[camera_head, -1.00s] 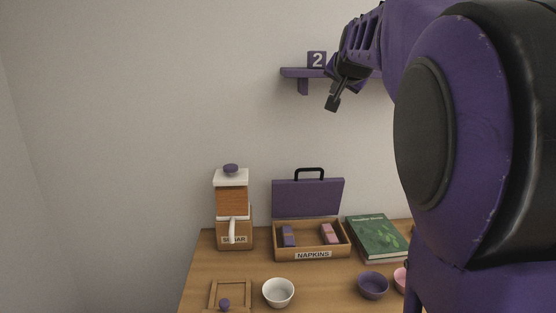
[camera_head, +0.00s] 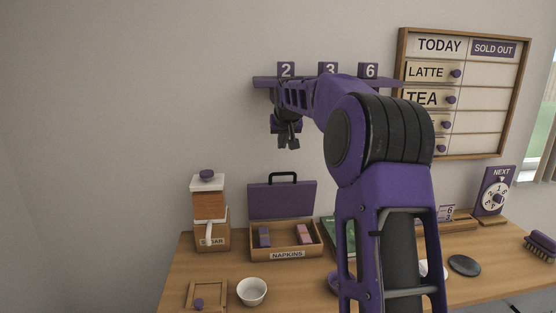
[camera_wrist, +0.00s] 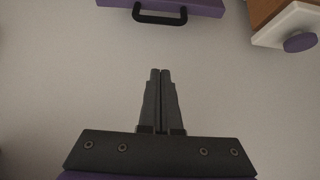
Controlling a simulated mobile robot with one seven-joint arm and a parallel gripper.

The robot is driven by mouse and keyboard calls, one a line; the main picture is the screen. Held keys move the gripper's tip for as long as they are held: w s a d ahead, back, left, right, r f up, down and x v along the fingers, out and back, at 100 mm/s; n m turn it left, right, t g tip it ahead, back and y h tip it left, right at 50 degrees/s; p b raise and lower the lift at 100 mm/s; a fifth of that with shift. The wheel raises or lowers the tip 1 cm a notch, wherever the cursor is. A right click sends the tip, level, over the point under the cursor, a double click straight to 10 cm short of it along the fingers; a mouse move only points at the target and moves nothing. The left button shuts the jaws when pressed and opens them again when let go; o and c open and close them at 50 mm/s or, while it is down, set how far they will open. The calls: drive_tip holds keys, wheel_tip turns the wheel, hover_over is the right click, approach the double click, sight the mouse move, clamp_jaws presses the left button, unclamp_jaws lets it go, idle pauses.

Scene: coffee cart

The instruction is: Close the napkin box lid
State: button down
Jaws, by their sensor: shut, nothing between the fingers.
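The napkin box (camera_head: 286,254) is a wooden tray labelled NAPKINS on the counter in the head view. Its purple lid (camera_head: 282,201) stands open and upright at the back, with a black handle (camera_head: 282,175) on its top edge. A purple napkin bundle (camera_head: 264,237) and a pink one (camera_head: 304,234) lie inside. My gripper (camera_head: 289,146) is shut and empty, above the lid and apart from it. In the wrist view my gripper (camera_wrist: 161,72) points toward the lid (camera_wrist: 190,5) and its handle (camera_wrist: 160,17) at the top edge.
The sugar dispenser (camera_head: 208,207) stands left of the box, a white bowl (camera_head: 252,291) in front. A green book (camera_head: 331,238) is at the right, partly hidden by my arm. A purple shelf (camera_head: 264,82) with number blocks is on the wall behind my gripper.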

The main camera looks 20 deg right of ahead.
drive_tip(key=p+x, duration=0.1)
drive_tip(key=x, duration=0.9)
drive_tip(key=shift+s+a+f, duration=0.1)
drive_tip(key=shift+s+f, duration=0.1)
drive_tip(key=shift+s, duration=0.1)
drive_tip(key=shift+s+a+f+b, duration=0.1)
drive_tip(key=shift+s+b, duration=0.1)
drive_tip(key=shift+s, duration=0.2)
drive_tip(key=shift+s+a+f+b, duration=0.1)
drive_tip(key=shift+s+b, duration=0.1)
drive_tip(key=shift+s, duration=0.25)
drive_tip(key=shift+s+a+f, duration=0.15)
drive_tip(key=shift+s+f, duration=0.2)
drive_tip(key=shift+s, duration=0.35)
drive_tip(key=shift+s+f+b, duration=0.1)
drive_tip(key=shift+f+b, duration=0.05)
drive_tip(key=shift+b, duration=0.2)
drive_tip(key=shift+s, duration=0.15)
drive_tip(key=shift+s+a+t+b, duration=0.1)
drive_tip(key=shift+s+t+b, duration=0.2)
drive_tip(key=shift+s+b, duration=0.15)
